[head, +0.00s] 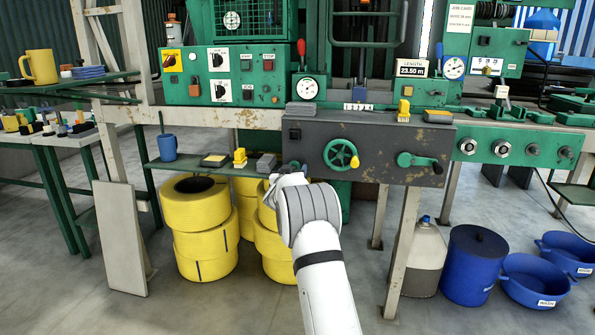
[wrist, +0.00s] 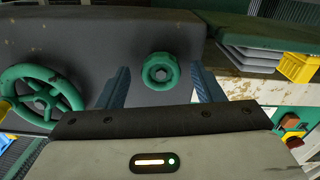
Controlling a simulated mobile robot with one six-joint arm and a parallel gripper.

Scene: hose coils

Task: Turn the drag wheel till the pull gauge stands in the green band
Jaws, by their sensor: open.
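A small green round knob wheel (wrist: 160,71) is on the face of the dark grey box (head: 375,135). In the wrist view it lies between the two blue fingertips of my gripper (wrist: 160,88); no contact shows. The gripper is open and empty. In the head view my wrist hides the knob. A larger green handwheel (head: 341,155) with a yellow knob is to its right; it also shows in the wrist view (wrist: 40,100). No readable label tells which is the drag wheel. White dials (head: 308,88) and (head: 454,68) are above; their needles and bands are too small to read.
A green crank (head: 418,160) is on the box's right. Blue tubs (head: 535,280) stand on the floor at right.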

